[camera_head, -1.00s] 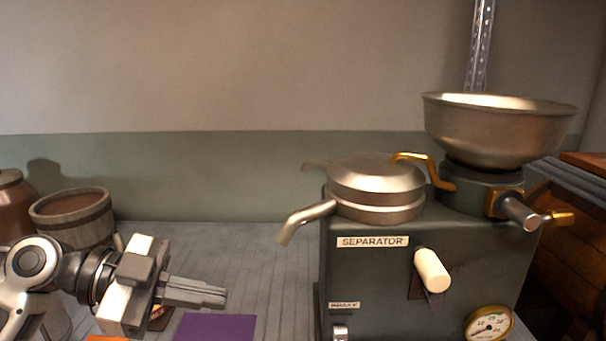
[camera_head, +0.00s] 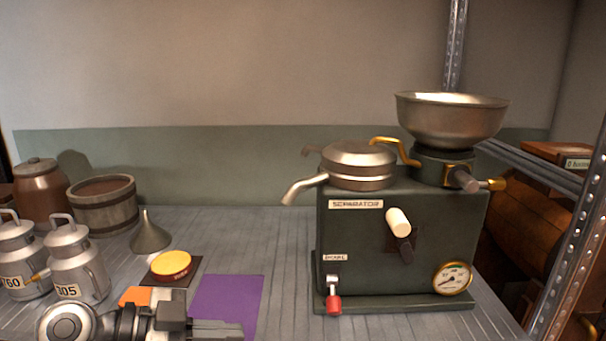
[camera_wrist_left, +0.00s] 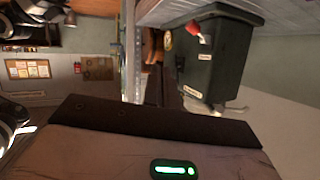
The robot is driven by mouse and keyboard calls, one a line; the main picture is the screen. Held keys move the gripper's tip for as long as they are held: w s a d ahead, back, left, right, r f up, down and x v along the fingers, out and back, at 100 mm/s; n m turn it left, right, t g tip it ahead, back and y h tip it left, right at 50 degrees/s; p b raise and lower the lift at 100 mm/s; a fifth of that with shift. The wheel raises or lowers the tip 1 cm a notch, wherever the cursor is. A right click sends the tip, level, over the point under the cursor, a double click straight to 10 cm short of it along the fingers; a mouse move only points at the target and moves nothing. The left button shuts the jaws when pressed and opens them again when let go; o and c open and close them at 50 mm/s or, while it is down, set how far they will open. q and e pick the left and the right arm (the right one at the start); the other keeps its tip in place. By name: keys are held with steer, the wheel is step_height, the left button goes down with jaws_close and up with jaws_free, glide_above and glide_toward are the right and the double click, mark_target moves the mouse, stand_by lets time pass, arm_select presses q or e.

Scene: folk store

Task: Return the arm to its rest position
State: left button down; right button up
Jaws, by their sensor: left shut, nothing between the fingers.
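My left gripper (camera_head: 218,329) is at the bottom of the head view, low and left of centre, in front of the purple mat (camera_head: 228,302). Its fingers are together, point right, and hold nothing. My right gripper is not in the head view.
The separator (camera_head: 350,245) stands on the shelf at the right. Two milk cans (camera_head: 80,262), a wooden tub (camera_head: 105,212), a funnel (camera_head: 150,236) and a yellow-topped round tin (camera_head: 171,264) stand at the left. A metal post (camera_head: 570,255) rises at the right.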

arm_select(q)
step_height(320, 180, down, 10)
steer(key=s+n+t+y+p, duration=0.3)
steer(key=n+y, duration=0.1)
steer(key=n, duration=0.3)
steer(key=s+a+f+n+t+y+p, duration=0.2)
steer(key=s+f+n+y, duration=0.3)
steer(key=s, duration=0.5)
steer(key=shift+a+n+t, duration=0.25)
steer(key=shift+n+t, duration=0.15)
steer(key=shift+n, duration=0.3)
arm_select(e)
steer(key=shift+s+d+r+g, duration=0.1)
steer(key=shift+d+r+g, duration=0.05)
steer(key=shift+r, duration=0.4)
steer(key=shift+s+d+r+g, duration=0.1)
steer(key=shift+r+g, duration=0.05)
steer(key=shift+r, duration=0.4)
